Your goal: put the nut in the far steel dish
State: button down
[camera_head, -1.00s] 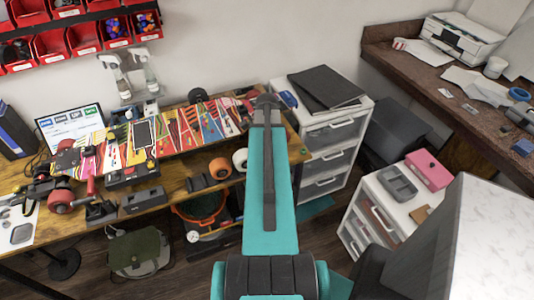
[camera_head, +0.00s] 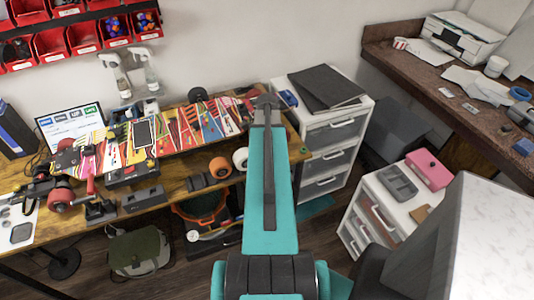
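I cannot make out a nut or a steel dish in this view. A white sheet (camera_head: 32,215) at the left end of the wooden workbench (camera_head: 172,188) carries small grey items too small to identify. My teal arm rises through the middle of the picture, over the right end of the bench. It hides part of the bench and the floor behind it. My gripper is not visible, so I cannot see what it holds.
Skateboard wheels, tools and a laptop (camera_head: 70,125) crowd the bench. White drawer units (camera_head: 336,136) stand right of it. A green bag (camera_head: 140,252) and an orange-rimmed bucket (camera_head: 202,218) are below. A dark counter (camera_head: 440,85) with a printer is at the right.

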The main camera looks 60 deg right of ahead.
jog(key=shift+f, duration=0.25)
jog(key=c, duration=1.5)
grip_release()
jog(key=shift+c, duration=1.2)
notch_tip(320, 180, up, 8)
jog(key=p, duration=0.4)
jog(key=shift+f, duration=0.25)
